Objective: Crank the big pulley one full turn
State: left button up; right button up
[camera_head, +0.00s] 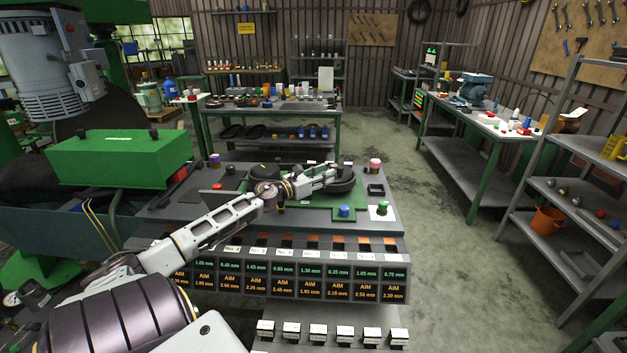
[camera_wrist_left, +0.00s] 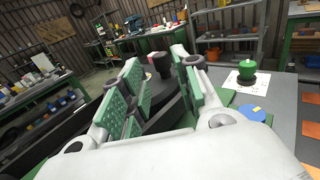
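The big pulley is a black wheel (camera_head: 346,181) lying on the green plate of the bench. It also shows in the left wrist view (camera_wrist_left: 174,103). My left gripper (camera_head: 326,178) reaches over the pulley from the left. In the left wrist view its green-padded fingers (camera_wrist_left: 162,90) are apart, with the handle showing between them and a visible gap. I cannot tell whether a finger touches the handle. The gripper hides part of the pulley. My right gripper is not in view.
A blue knob (camera_head: 344,211) and a green knob (camera_head: 382,208) on a white card stand at the bench's front right. A pink-topped knob (camera_head: 375,164) stands behind. A green box-shaped housing (camera_head: 120,157) is at left. A display panel (camera_head: 285,275) runs along the front.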

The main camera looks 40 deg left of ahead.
pick_arm(q)
jog(key=shift+s+a, duration=0.15)
jog(key=shift+s, duration=0.9)
jog(key=shift+s+a, duration=0.15)
jog(key=shift+s, duration=0.85)
